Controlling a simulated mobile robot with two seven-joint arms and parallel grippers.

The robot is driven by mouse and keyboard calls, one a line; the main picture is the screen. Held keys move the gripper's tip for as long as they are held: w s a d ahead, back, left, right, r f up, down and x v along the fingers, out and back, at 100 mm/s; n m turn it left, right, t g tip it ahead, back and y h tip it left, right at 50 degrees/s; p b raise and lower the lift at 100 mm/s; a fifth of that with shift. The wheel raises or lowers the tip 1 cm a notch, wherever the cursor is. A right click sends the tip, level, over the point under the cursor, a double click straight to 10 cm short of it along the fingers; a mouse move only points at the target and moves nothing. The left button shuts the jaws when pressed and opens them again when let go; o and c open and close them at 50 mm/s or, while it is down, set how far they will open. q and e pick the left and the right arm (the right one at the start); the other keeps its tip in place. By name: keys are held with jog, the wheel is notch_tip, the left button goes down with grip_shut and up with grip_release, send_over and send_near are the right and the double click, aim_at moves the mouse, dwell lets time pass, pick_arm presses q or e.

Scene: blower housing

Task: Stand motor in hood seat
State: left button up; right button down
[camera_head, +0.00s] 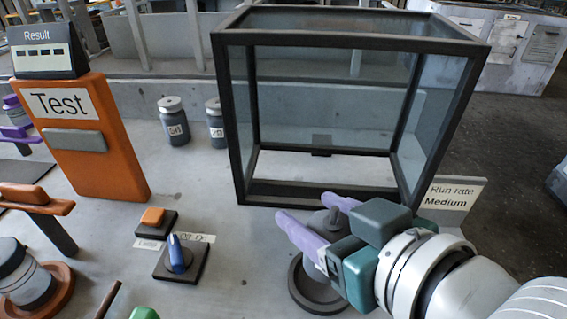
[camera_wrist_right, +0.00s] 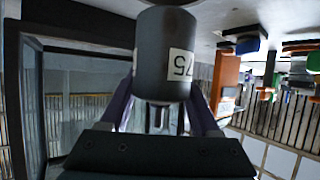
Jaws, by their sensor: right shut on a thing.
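My right gripper (camera_head: 325,220) has purple fingers and is shut on a dark grey cylinder, which I take to be the motor. In the right wrist view this motor (camera_wrist_right: 165,50) fills the upper middle, with a white label reading 75, upside down in that picture. In the head view the fingers and wrist hide most of it. The hood (camera_head: 240,125) is a glass box with a dark frame, behind the gripper. A dark round ring base (camera_head: 297,283) lies below the gripper, in front of the hood; I cannot tell if the motor touches it. My left gripper is not in view.
An orange Test panel (camera_head: 118,165) stands left with a Result display (camera_head: 44,62). Two labelled canisters (camera_head: 174,125) stand behind. A blue-knob switch (camera_head: 178,258) and an orange button (camera_head: 152,217) sit left of the gripper. A Run rate sign (camera_head: 453,194) stands right.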

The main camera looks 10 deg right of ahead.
jog(key=shift+f+b, duration=0.55)
jog(key=shift+f, duration=1.1)
jog(key=shift+f, duration=0.15)
jog(key=shift+c, duration=0.6)
grip_release()
jog(key=shift+s+d+r, duration=0.15)
jog(key=shift+s+r, duration=0.15)
jog(key=p+v, duration=0.3)
jog(key=v, duration=0.8)
jog(key=shift+s, duration=0.1)
